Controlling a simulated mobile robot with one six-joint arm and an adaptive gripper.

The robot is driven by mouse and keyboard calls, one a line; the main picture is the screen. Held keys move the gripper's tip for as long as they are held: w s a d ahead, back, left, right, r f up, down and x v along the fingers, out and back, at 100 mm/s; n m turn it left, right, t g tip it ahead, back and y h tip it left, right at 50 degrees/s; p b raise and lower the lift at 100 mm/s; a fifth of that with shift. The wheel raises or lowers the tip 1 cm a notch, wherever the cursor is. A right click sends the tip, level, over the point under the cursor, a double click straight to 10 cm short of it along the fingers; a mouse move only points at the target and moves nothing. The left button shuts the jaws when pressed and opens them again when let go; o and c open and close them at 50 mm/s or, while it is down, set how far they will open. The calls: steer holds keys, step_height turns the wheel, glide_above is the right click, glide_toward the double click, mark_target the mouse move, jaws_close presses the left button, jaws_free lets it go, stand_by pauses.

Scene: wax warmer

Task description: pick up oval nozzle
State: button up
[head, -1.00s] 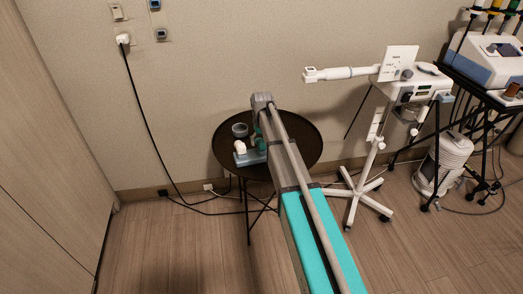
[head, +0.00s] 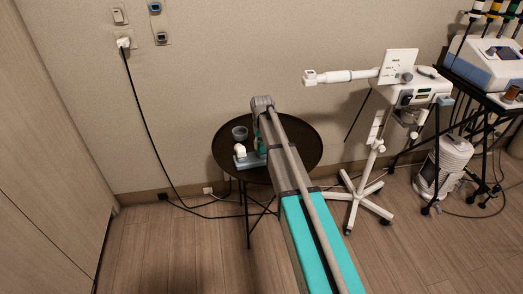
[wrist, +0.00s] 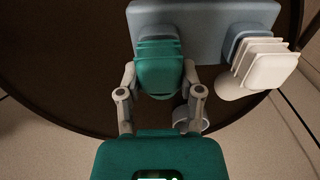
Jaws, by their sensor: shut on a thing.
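The green nozzle (wrist: 160,66), with a rounded ribbed body, stands at the pale blue-grey holder (wrist: 205,12) in the wrist view. The fingers of my gripper (wrist: 160,78) are on both sides of it and shut on it. A white ribbed nozzle (wrist: 268,66) stands in the holder to the right, apart from my gripper. In the head view, my arm partly hides the green nozzle (head: 259,148); the white one (head: 240,150) shows to its left. I cannot tell whether the green nozzle is clear of the holder.
The holder sits on a dark round table (head: 300,135). A small grey cup (head: 240,132) stands behind the white nozzle. A wheeled white stand (head: 362,185) with a device is at right. A black cable (head: 145,115) runs down the wall at left.

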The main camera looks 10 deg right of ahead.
jaws_close()
steer(key=shift+r, duration=0.2)
step_height(320, 180, up, 2)
steer(key=p, duration=0.2)
steer(key=shift+r+p, duration=0.1)
steer(key=shift+p, duration=0.25)
steer(key=s+d+r+p, duration=0.4)
steer(key=s+r+p, duration=0.6)
steer(key=s, duration=0.3)
steer(key=shift+s+d+r, duration=0.15)
steer(key=shift+s+r, duration=0.05)
stand_by(0.5)
